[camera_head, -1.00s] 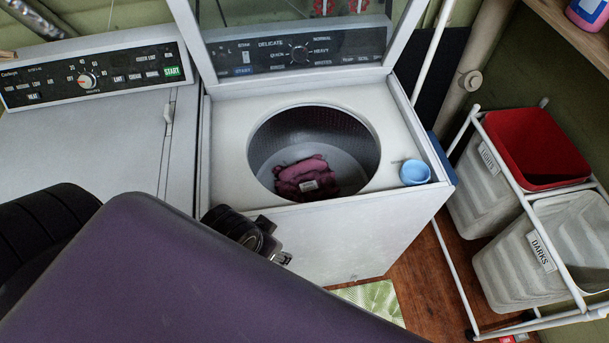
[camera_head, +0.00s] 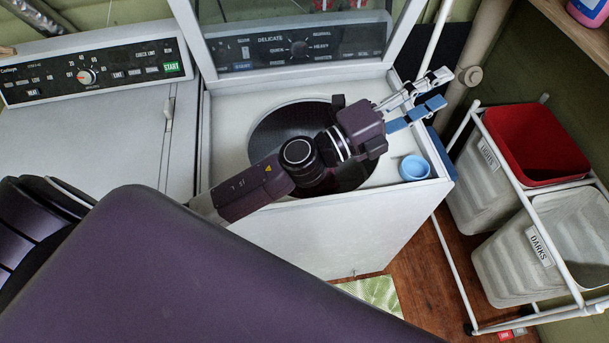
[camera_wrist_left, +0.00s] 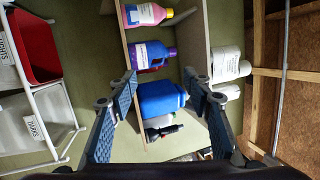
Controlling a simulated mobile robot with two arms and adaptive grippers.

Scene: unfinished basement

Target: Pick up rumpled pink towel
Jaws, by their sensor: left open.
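The pink towel is hidden now behind my left arm, which crosses over the round drum opening (camera_head: 285,122) of the open washer (camera_head: 330,235). About a second ago, a crumpled pink-maroon bundle showed in the drum bottom. My left gripper (camera_head: 436,90) is open and empty, above the washer's right rear edge, pointing right and away from the drum. In the left wrist view its two blue-padded fingers (camera_wrist_left: 162,92) are spread apart, facing wall shelves. My right gripper is not in view.
A light-blue cup (camera_head: 414,168) sits on the washer's right front rim. The washer's glass lid (camera_head: 300,15) stands raised behind. A second machine (camera_head: 90,135) adjoins on the left. A red-lined hamper (camera_head: 535,145) and a DARKS hamper (camera_head: 520,265) stand right. Shelves hold a blue container (camera_wrist_left: 161,99).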

